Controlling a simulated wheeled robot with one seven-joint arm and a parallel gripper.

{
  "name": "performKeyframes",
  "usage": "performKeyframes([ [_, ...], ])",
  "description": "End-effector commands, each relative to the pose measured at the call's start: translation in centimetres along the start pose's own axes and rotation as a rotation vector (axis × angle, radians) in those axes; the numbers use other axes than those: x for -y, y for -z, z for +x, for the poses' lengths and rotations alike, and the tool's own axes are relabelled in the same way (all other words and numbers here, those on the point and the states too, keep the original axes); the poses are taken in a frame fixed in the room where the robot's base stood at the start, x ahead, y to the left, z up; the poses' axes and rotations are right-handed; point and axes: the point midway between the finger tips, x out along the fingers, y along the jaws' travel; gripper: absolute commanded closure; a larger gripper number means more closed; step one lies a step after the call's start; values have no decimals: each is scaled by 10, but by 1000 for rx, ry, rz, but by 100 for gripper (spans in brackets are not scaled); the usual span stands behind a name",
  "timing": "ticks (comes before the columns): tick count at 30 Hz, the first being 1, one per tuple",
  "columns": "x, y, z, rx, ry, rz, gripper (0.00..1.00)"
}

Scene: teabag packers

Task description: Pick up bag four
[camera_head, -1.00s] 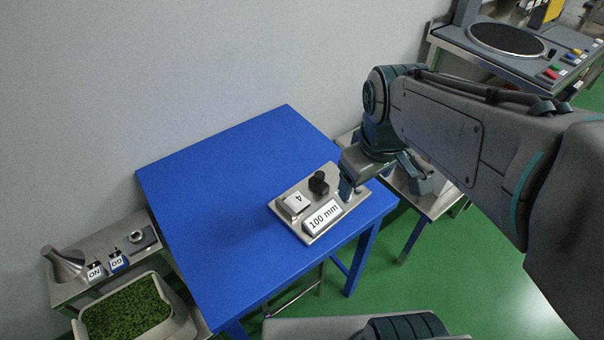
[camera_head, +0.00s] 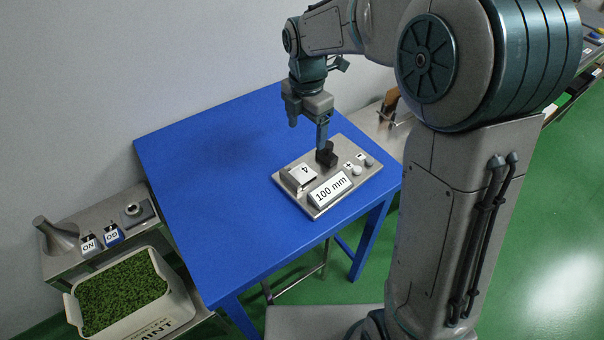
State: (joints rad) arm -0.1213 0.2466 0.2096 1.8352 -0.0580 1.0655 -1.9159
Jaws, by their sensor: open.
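No teabag is clear to me in this view. A metal panel (camera_head: 318,210) lies on the blue table (camera_head: 215,215). It carries a raised block marked "4" (camera_head: 300,175), a white "100 mm" display (camera_head: 331,190), a small black block (camera_head: 327,158) and small round buttons (camera_head: 357,170). My gripper (camera_head: 308,128) is open and empty, pointing down at the panel's far side. Its right finger overlaps the top of the black block in the picture; I cannot tell whether they touch. The left finger is over the bare blue table.
At left, a metal unit (camera_head: 165,203) has a funnel and switches marked "NO" and "GO". Below it stands a white bin (camera_head: 181,318) of green leaves marked "MINT". A metal surface (camera_head: 383,133) is partly hidden behind my arm. The table's left half is clear.

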Motion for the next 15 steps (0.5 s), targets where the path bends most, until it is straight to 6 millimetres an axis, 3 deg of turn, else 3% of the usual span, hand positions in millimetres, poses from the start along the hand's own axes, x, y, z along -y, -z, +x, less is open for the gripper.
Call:
performKeyframes([
  [6,1,1,45,-2,4,2,25],
  [15,2,1,71,-1,3,4,25],
])
